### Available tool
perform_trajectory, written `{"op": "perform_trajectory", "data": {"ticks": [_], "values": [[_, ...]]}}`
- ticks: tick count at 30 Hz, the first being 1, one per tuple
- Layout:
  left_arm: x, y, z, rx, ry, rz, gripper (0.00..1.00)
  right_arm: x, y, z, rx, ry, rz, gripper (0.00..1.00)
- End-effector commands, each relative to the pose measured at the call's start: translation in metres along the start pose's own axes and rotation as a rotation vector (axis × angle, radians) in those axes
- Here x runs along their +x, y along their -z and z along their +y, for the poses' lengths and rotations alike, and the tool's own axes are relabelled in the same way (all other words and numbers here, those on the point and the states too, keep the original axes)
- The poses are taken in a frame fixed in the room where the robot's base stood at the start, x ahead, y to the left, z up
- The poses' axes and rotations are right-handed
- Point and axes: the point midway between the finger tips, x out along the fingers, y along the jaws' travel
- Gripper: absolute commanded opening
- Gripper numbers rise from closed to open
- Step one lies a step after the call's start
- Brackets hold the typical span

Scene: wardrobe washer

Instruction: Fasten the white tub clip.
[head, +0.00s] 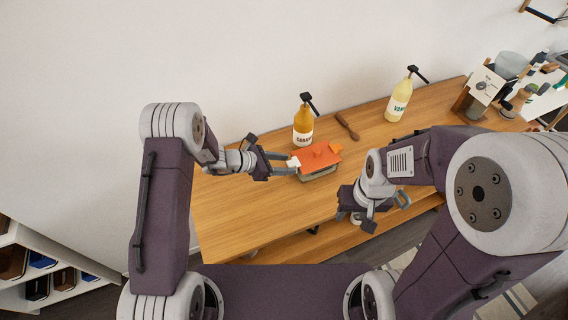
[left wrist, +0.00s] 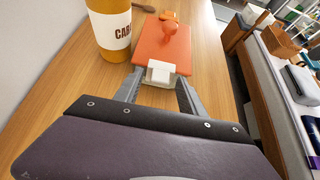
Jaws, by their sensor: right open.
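The tub (head: 320,174) stands on the wooden counter with an orange lid (head: 318,154), which also shows in the left wrist view (left wrist: 165,45). The white clip (head: 293,162) is at the tub's end facing my left gripper; it also shows in the left wrist view (left wrist: 160,71). My left gripper (head: 287,164) is open, its fingers spread at either side of the clip's near end. I cannot tell whether they touch it. My right gripper (head: 402,198) is open and empty near the counter's front edge, right of the tub.
A caramel bottle (head: 303,127) with a black pump stands close behind the tub. A vanilla bottle (head: 398,104) and a wooden spoon (head: 347,126) are farther right. The counter (head: 240,213) is clear at the front left. A rack of items stands at the far right.

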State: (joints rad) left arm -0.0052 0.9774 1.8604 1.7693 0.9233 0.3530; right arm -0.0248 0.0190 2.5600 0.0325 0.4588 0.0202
Motion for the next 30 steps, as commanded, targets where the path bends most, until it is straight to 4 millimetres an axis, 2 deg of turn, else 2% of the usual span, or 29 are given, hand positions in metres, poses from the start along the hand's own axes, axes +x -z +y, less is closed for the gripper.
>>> {"op": "perform_trajectory", "data": {"ticks": [4, 12, 15, 19, 30], "values": [[-0.012, 0.001, 0.002, -0.001, -0.004, -0.001, 0.47, 0.004, 0.0, 0.0, 0.0, 0.0, 0.0, 0.47], [-0.071, 0.001, 0.001, 0.0, -0.005, 0.0, 0.47, 0.015, -0.002, 0.0, 0.0, 0.0, 0.0, 0.47], [-0.084, 0.001, 0.001, 0.001, -0.002, 0.0, 0.47, 0.016, -0.002, 0.0, 0.0, 0.0, 0.0, 0.47], [-0.091, 0.0, 0.0, 0.0, 0.0, 0.0, 0.47, 0.016, -0.002, 0.0, 0.0, 0.0, 0.0, 0.47], [-0.09, 0.0, 0.0, 0.0, 0.0, 0.0, 0.47, 0.016, -0.002, 0.0, 0.0, 0.0, 0.0, 0.47]]}}
